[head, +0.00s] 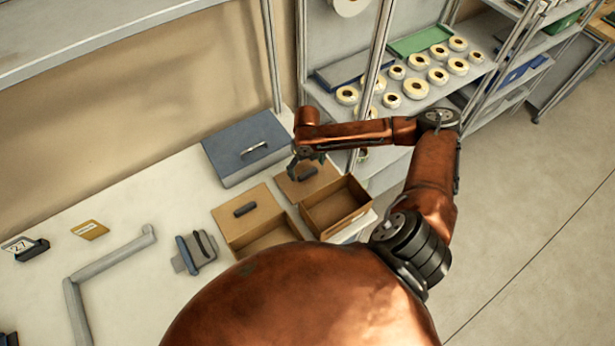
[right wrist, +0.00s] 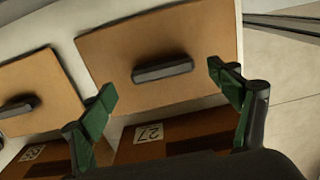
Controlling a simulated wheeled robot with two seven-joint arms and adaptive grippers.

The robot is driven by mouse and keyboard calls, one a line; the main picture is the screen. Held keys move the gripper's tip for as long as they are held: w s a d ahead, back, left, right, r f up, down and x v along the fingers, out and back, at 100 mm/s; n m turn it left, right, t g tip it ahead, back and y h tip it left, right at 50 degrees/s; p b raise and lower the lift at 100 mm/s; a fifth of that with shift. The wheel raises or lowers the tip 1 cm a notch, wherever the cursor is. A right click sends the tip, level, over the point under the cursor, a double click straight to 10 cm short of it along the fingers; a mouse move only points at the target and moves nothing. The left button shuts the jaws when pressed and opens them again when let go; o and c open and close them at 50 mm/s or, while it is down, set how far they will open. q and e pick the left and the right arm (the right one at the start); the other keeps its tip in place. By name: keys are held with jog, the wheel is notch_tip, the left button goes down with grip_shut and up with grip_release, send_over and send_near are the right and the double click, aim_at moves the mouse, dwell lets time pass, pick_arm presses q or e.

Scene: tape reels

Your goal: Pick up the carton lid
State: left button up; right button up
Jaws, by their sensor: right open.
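Two open brown cartons stand on the white table in the head view. The right carton (head: 338,208) has its brown lid (head: 318,182) lying just behind it, with a dark bar handle on top. The left carton (head: 262,243) has a similar lid (head: 240,217) behind it. My right gripper (head: 306,162) is above the right lid, partly hidden by its own arm. In the right wrist view, the green fingers (right wrist: 162,82) are open and empty. The right lid's handle (right wrist: 163,72) appears between them; the gap in depth is unclear. My left gripper is out of view.
A blue-grey box (head: 245,150) with a handle stands behind the cartons. Shelves at the right hold several tape reels (head: 415,88) and a green tray (head: 419,40). A small grey device (head: 193,252) lies left of the cartons.

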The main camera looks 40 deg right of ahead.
aim_at(308, 172)
notch_tip(308, 172, down, 2)
jog(key=shift+d+f, duration=0.15)
jog(key=shift+f, duration=0.05)
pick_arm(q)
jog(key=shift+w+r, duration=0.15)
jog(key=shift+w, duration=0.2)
pick_arm(e)
jog(key=shift+f, duration=0.25)
jog(key=shift+c, duration=0.3)
jog(key=c, duration=1.2)
